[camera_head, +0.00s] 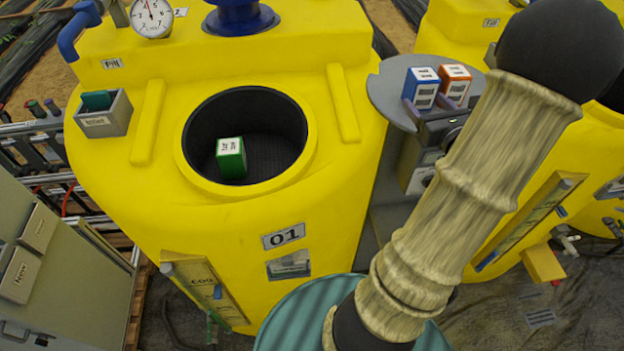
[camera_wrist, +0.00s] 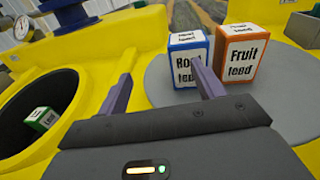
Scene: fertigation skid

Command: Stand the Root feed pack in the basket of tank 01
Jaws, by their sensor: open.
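The Root feed pack (camera_wrist: 186,60) is a blue box with white labels. It stands upright on a round grey shelf, and it also shows in the head view (camera_head: 420,88). Tank 01 (camera_head: 215,230) is yellow; its round opening holds a black basket (camera_head: 275,150). A green pack (camera_head: 231,158), its label seemingly reading "Leaf", is inside the basket. My gripper (camera_wrist: 163,80) is open and empty, its two purple fingers pointing towards the shelf. In the wrist view the right finger overlaps the Root feed pack's lower right; the left finger is well left of it.
The orange Fruit feed pack (camera_wrist: 240,57) stands close to the right of the Root feed pack on the grey shelf (camera_wrist: 165,88). A grey holder (camera_head: 105,118) and a gauge (camera_head: 152,17) sit on tank 01. Another yellow tank is at the right.

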